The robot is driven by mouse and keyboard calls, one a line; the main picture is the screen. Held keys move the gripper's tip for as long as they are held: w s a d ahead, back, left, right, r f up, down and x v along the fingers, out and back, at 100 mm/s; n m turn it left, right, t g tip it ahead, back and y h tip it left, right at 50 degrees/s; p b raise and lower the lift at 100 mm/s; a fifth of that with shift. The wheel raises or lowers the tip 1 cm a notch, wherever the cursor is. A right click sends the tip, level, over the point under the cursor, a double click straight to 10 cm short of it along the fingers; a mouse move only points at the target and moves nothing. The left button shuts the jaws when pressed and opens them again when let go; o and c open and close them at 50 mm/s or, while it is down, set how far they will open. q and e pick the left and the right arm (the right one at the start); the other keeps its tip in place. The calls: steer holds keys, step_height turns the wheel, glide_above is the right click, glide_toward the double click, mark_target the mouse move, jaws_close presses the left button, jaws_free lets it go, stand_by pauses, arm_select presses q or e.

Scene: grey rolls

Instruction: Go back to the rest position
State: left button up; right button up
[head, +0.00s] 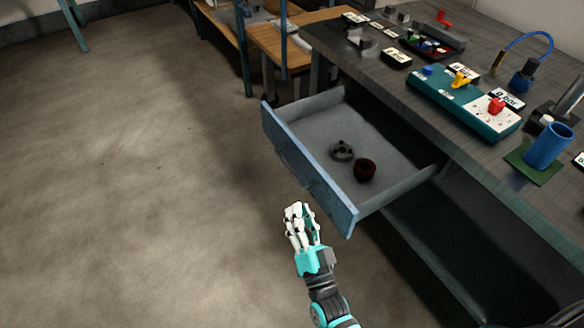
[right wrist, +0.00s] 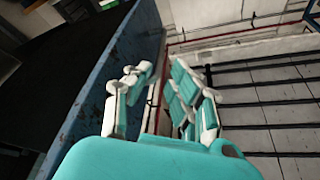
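My right gripper (head: 300,212), white and teal, is in front of the open drawer (head: 345,212), just outside its blue front panel in the head view. Its fingers also show in the right wrist view (right wrist: 168,85), set apart with nothing between them, so it is open and empty. I cannot tell whether it touches the panel. My left gripper is in neither view.
The workbench (head: 465,135) above carries a teal box with switches (head: 470,105) and a blue cup (head: 548,147). The floor (head: 130,190) on the left is clear.

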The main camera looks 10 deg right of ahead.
steer(key=s+d+f+n+g+y, duration=0.1)
steer(key=s+f+n+g, duration=0.15)
steer(key=f+g, duration=0.45)
steer(key=s+d+f+n+g, duration=0.1)
steer(key=f+n+g, duration=0.15)
steer(key=f, duration=0.85)
steer(key=s+d+f+n+g+h, duration=0.1)
steer(key=s+d+f+n+g, duration=0.1)
steer(key=s+d+f+g, duration=0.4)
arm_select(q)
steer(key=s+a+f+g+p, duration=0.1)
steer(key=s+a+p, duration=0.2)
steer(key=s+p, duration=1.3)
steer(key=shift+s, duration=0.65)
arm_select(e)
steer(key=s+d+f+g, duration=0.1)
steer(key=s+d+f, duration=0.1)
steer(key=s, duration=0.7)
steer(key=s+d+f+n+g+h, duration=0.1)
steer(key=s+d+f+g, duration=0.1)
steer(key=s, duration=0.7)
steer(key=s+d+f+g+h, duration=0.1)
steer(key=s+d+f+g, duration=0.1)
steer(key=s, duration=0.7)
steer(key=shift+f, duration=0.25)
steer(key=shift+d, duration=0.1)
